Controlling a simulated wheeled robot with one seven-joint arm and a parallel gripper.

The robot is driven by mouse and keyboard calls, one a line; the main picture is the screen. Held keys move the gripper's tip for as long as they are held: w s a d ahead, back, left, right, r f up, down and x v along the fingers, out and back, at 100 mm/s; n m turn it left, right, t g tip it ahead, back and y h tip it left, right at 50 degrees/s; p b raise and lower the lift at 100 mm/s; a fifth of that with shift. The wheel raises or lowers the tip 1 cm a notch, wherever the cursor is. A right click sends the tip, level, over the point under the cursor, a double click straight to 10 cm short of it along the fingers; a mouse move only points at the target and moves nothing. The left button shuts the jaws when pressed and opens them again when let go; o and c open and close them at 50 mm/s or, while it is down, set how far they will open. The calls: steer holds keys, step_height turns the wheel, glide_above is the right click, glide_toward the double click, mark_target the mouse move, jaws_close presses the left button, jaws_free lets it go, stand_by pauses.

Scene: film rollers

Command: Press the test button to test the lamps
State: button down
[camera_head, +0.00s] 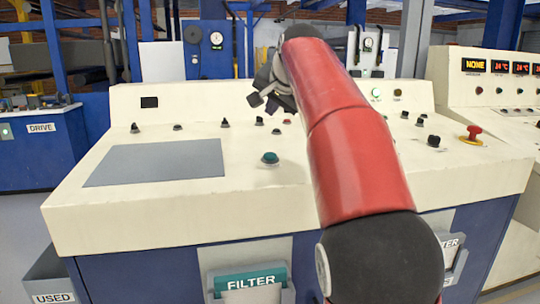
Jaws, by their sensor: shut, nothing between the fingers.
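A cream control panel (240,200) carries several small black knobs and buttons. A green button (269,158) with a dark base stands near the panel's middle. A small round lamp (376,93) on the back riser glows green, and a dim one (397,93) sits beside it. No label marks a test button that I can read. My gripper (263,102) is shut and empty, above the back part of the panel, behind and apart from the green button. My red arm hides part of the panel's right middle.
A red mushroom button (474,132) on a yellow base sits at the panel's right. A grey flat plate (160,162) covers the left top. Black knobs (257,120) stand in a row below my gripper. A second console (500,100) with red displays adjoins at the right.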

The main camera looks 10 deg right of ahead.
mark_target(271, 157)
steer(key=shift+f, duration=0.1)
steer(key=f+b, duration=0.2)
steer(key=f, duration=0.1)
steer(key=f+b, duration=0.4)
steer(key=f, duration=0.1)
steer(key=shift+w+f, duration=0.3)
steer(key=shift+w, duration=0.1)
stand_by(1.7)
steer(key=shift+f+b, duration=0.4)
steer(key=shift+w+f+b, duration=0.1)
steer(key=shift+f+b, duration=0.2)
steer(key=shift+f, duration=0.2)
stand_by(0.8)
steer(key=shift+r, duration=0.15)
steer(key=shift+r+p, duration=0.75)
steer(key=shift+p, duration=0.15)
